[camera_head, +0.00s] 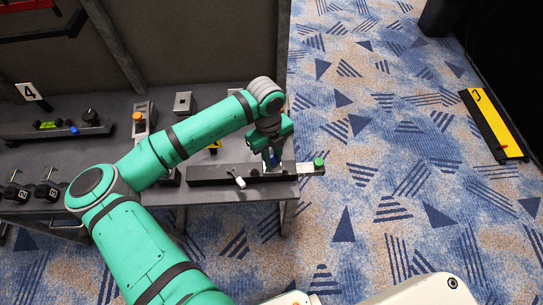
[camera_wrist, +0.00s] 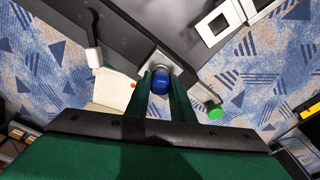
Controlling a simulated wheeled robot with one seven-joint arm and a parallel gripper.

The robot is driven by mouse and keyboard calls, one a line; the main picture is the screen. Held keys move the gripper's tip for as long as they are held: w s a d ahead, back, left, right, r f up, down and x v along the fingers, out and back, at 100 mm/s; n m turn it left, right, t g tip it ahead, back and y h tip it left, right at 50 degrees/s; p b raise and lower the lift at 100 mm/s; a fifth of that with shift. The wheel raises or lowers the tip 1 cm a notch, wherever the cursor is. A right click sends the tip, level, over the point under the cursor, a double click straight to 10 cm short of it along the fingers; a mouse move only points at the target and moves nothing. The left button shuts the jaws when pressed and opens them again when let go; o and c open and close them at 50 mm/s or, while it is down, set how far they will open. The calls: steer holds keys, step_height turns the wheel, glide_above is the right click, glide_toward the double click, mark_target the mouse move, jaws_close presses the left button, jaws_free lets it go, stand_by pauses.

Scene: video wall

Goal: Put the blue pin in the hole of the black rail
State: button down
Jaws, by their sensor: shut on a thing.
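The black rail (camera_head: 208,174) lies along the front right edge of the dark table, and it also crosses the upper part of the wrist view (camera_wrist: 125,32). It carries a pale metal block near its right end. My gripper (camera_head: 271,158) points down over that block. In the wrist view my gripper (camera_wrist: 160,88) is shut on the blue pin (camera_wrist: 161,79), whose rounded blue end shows between the fingers. The pin shows as a small blue spot in the head view (camera_head: 273,160). The hole is hidden, and I cannot tell whether the pin's lower end is in it.
A white lever (camera_head: 238,181) sticks out of the rail's front left of my gripper. A green knob (camera_head: 319,162) is at the rail's right end. Several devices, one with an orange button (camera_head: 137,116), stand behind.

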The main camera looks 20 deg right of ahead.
steer(key=c, duration=1)
jaws_free()
steer(key=shift+r, duration=0.1)
steer(key=shift+s+r, duration=0.1)
steer(key=shift+r, duration=3.3)
steer(key=shift+d, duration=0.15)
